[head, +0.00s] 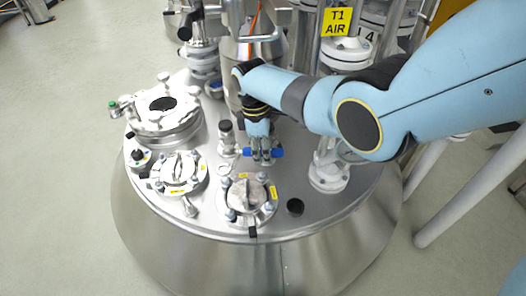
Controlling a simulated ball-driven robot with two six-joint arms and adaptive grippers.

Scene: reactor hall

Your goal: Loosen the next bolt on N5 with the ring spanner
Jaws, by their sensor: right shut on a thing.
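My right gripper (263,158) reaches down over the vessel lid, shut on a blue bar (278,153) that shows on both sides of its fingers. The bar appears to be the ring spanner's handle; I cannot make out a ring end. Just in front of the gripper is a round bolted nozzle cover (247,196) with a handle and yellow labels. A similar cover (180,172) sits to its left. I cannot read which one is N5, nor tell whether any bolt is loose. The spanner appears apart from the near cover's bolts. My left gripper is not in view.
The steel vessel lid (308,222) carries a larger round port (164,112) at the left, a flanged pipe (330,176) right of the gripper and a black cap (295,207). Pipework and a yellow T1 AIR sign (336,22) stand behind. The floor at left is clear.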

